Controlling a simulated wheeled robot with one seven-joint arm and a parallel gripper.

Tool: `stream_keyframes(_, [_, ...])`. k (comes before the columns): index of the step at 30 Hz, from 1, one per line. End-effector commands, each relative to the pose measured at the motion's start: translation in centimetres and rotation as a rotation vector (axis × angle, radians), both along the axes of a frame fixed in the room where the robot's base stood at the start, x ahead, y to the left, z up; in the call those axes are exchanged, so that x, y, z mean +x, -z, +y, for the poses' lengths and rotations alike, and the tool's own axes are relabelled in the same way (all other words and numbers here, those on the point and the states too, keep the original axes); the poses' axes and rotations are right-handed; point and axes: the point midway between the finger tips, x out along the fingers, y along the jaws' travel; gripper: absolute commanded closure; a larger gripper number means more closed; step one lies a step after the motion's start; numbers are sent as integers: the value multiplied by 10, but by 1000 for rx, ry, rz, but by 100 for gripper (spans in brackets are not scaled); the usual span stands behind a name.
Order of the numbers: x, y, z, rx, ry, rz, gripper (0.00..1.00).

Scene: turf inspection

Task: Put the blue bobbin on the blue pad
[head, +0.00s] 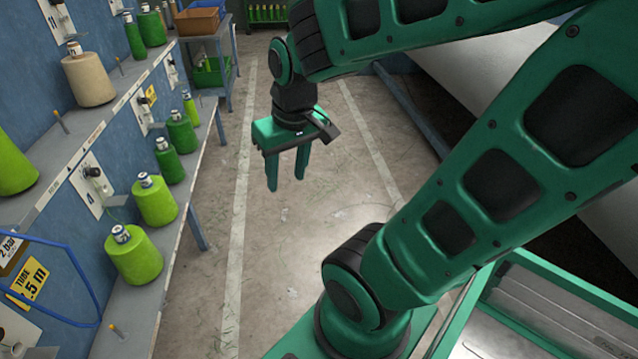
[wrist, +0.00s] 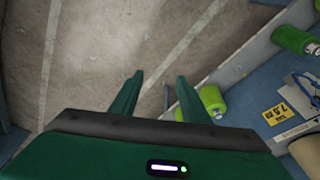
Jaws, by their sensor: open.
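My gripper (head: 286,181) is open and empty, pointing down over the bare floor of the aisle in the head view. In the wrist view the two fingers of my gripper (wrist: 158,80) stand apart with only floor between them. I see no blue bobbin and no blue pad in either view. The bobbins in sight are green, such as the light green bobbin (head: 134,257) on the lower shelf at the left, or beige, such as the cone (head: 88,79) on the upper shelf.
The blue-backed rack's lower shelf (head: 143,294) runs along the left with several green bobbins and pegs. A blue cable loop (head: 88,283) hangs near its front. A table with a brown tray (head: 197,21) stands farther back. The aisle floor (head: 290,240) is clear.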

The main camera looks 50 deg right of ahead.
Motion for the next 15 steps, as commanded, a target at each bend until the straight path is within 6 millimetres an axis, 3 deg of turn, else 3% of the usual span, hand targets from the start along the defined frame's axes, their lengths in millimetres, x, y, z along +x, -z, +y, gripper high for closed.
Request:
stream_keyframes(1, [-26,0,-15,15,92,50,58])
stream_keyframes(3, [-58,1,-26,39,195,119,58])
stream_keyframes(6, [-87,1,-33,68,294,183,58])
stream_keyframes(9, [-100,1,-43,81,336,211,58])
stream_keyframes(15, [-102,1,-43,83,341,217,58])
